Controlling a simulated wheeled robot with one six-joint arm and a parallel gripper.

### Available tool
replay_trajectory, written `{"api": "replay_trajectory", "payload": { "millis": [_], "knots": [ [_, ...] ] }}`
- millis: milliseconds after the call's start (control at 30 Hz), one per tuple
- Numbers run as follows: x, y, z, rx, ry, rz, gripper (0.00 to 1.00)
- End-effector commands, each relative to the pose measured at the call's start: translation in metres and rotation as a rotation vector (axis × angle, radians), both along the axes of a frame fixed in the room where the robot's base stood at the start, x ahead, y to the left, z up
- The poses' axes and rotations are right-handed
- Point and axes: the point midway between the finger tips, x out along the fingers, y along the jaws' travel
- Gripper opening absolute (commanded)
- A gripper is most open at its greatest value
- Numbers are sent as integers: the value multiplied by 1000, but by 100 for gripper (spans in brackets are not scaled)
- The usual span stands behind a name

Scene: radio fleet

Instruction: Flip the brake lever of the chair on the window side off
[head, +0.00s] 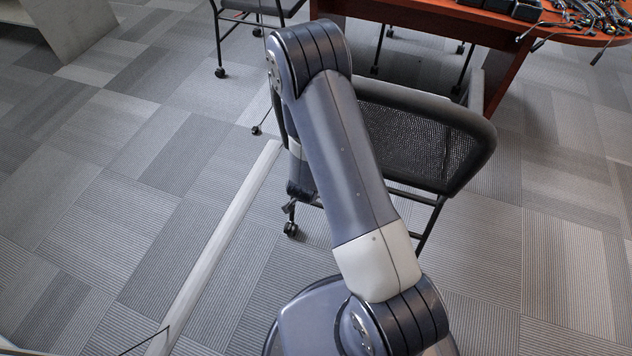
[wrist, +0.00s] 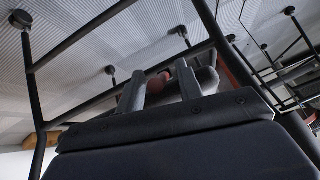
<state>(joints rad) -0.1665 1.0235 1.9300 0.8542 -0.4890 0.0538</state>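A black mesh-backed chair (head: 420,140) on casters stands beside the red-brown table in the head view, partly hidden behind my arm. One of its casters (head: 290,228) shows just left of my arm. In the wrist view my gripper (wrist: 160,72) has its two grey fingers apart, among dark chair tubes (wrist: 90,32) and casters. A small reddish piece (wrist: 158,82) shows between the fingers, with a dark rounded part beside it. I cannot tell whether this is the brake lever or whether a finger touches it. The fingertips are not clear in the head view.
The table (head: 500,75) carries several dark radios and cables at the upper right. Another chair (head: 245,8) stands at the top. A pale strip (head: 215,245) runs along the carpet left of my base. Open carpet lies left and right.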

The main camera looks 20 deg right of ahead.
Motion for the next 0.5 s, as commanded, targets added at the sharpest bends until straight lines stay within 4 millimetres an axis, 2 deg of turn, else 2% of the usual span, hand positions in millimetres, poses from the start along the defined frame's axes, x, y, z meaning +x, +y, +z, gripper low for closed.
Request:
{"api": "replay_trajectory", "payload": {
  "millis": [133,233,500],
  "knots": [
    [-1,1,3,0,0,0,34],
    [-6,4,12,1,-1,1,34],
    [-33,19,57,0,-2,2,34]
  ]
}}
